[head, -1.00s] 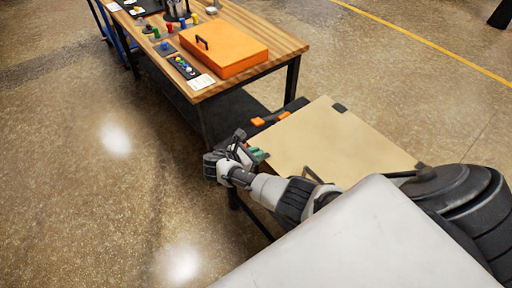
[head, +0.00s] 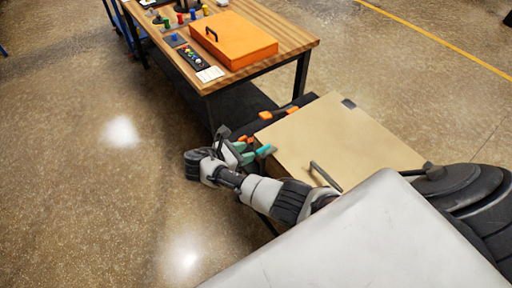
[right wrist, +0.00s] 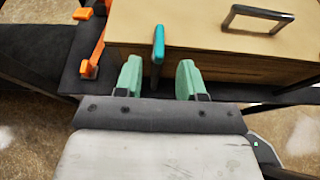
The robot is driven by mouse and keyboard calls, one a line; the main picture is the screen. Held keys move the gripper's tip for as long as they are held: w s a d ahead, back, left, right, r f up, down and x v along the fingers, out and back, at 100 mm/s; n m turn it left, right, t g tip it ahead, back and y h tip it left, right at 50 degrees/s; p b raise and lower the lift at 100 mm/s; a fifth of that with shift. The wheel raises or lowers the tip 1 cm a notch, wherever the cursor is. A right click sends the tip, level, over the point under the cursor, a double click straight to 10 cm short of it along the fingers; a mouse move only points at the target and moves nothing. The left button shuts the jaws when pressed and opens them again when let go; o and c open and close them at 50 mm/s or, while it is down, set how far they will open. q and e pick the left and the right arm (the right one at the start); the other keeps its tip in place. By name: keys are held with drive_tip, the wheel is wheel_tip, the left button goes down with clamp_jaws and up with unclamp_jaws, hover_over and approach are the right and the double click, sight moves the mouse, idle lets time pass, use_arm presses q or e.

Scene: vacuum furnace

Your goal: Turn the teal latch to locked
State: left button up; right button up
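The teal latch (right wrist: 158,44) stands upright at the near face of a tan box (right wrist: 205,30) in the right wrist view. My right gripper (right wrist: 159,79) is open, with one mint-green finger on each side of the latch and a visible gap to each. I cannot tell how deep the latch sits between the fingers. In the head view my right gripper (head: 243,150) is at the left edge of the tan box (head: 345,140), beside the teal latch (head: 265,150). My left gripper is out of view.
A dark handle (head: 325,177) stands on the box. Orange-and-black parts (head: 278,113) lie along its far left edge; an orange part (right wrist: 95,45) shows left of the latch. A wooden table (head: 290,38) with an orange case (head: 232,42) stands beyond. The floor at left is clear.

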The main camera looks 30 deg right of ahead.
drive_tip(key=v, duration=0.2)
drive_tip(key=shift+a+r, duration=0.1)
drive_tip(key=shift+a, duration=0.15)
drive_tip(key=s+f+m+g+y, duration=0.15)
drive_tip(key=s+f+y, duration=0.25)
drive_tip(key=s+f, duration=0.7)
drive_tip(key=s+f+m+t+y, duration=0.1)
drive_tip(key=s+f+m+y, duration=0.25)
drive_tip(key=s+f, duration=0.85)
drive_tip(key=s+f+m+y, duration=0.3)
drive_tip(key=s+f+m, duration=0.2)
drive_tip(key=s, duration=0.5)
drive_tip(key=s+d+f+m+y, duration=0.1)
drive_tip(key=s+f+m+y, duration=0.2)
drive_tip(key=s+f+m, duration=0.3)
drive_tip(key=s+f, duration=0.2)
drive_tip(key=s, duration=0.3)
drive_tip(key=shift+d, duration=0.1)
